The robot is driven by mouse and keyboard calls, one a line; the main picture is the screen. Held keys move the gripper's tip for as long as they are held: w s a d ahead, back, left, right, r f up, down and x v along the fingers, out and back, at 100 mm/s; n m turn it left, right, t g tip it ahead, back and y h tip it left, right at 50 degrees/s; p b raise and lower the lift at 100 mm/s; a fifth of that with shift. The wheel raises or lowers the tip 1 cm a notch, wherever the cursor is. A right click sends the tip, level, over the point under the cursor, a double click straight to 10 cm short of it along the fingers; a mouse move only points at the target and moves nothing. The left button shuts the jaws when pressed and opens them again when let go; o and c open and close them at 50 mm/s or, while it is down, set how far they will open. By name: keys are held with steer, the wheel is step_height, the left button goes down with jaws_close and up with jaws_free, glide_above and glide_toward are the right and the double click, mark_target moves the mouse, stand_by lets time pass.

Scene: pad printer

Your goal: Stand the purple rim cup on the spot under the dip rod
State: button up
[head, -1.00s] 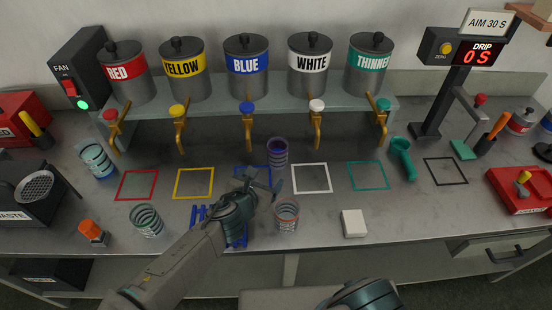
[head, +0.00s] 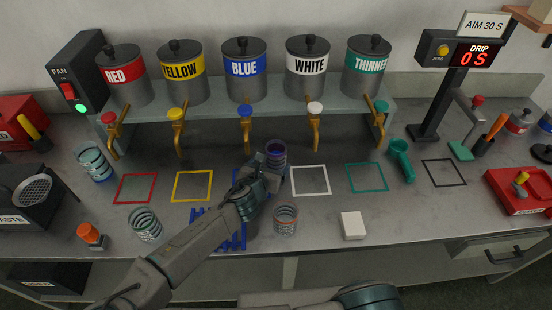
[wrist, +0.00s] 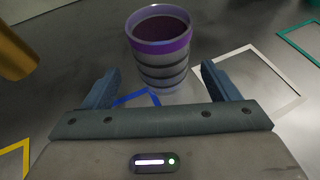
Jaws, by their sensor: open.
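In the wrist view the cup (wrist: 160,62) has a purple band, dark rings and dark purple contents. My gripper (wrist: 155,82) is open; the cup is just ahead of its fingertips, not clearly between them. In the head view my gripper (head: 268,172) is right in front of the cup and partly hides its base. A black square outline (head: 443,172) lies at the right beside the drip stand (head: 432,115). I cannot clearly make out the dip rod.
The brass blue tap (head: 246,125) hangs close left of the cup. The white square (head: 311,181) is empty.

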steer(key=x, duration=0.5)
steer(key=shift+d+r+p, duration=0.2)
steer(key=shift+r+p, duration=0.05)
steer(key=shift+p, duration=0.15)
steer(key=c, duration=1.2)
steer(key=shift+r, duration=0.2)
steer(key=shift+c, duration=0.2)
